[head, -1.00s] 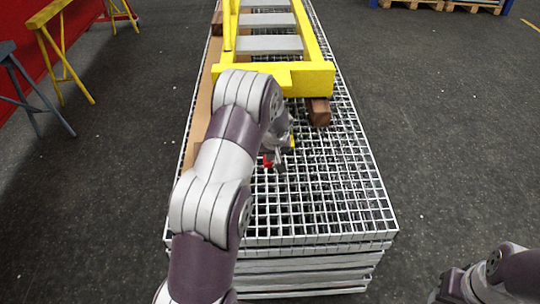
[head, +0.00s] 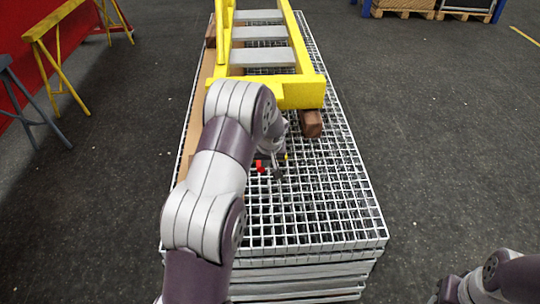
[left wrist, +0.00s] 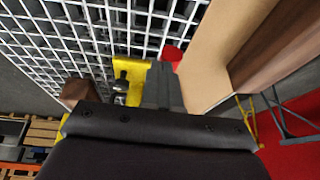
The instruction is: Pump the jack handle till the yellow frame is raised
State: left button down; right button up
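The yellow frame (head: 300,95) lies along the grating in the head view, its near crossbeam above a brown wooden block (head: 311,123). My left gripper (head: 277,170) is low over the grating just in front of the frame, mostly hidden by my own arm. A small red part (head: 260,166), perhaps of the jack, shows beside it. In the left wrist view a grey finger (left wrist: 162,88) stands near a red part (left wrist: 172,54) and a yellow piece (left wrist: 130,82). Whether the finger touches them, and the jack handle itself, I cannot make out. My right gripper (head: 436,297) is barely visible at the bottom right.
The stacked grating (head: 320,215) is bare in front and to the right of the frame. A tan board (head: 193,125) runs along its left side. Yellow (head: 62,60) and grey (head: 25,105) trestles stand at the left. The floor to the right is clear.

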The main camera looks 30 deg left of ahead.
pick_arm(q)
jog(key=s+d+r, duration=0.4)
jog(key=s+r, duration=0.1)
jog(key=r, duration=0.2)
jog(key=shift+r, duration=0.1)
dwell(0.4)
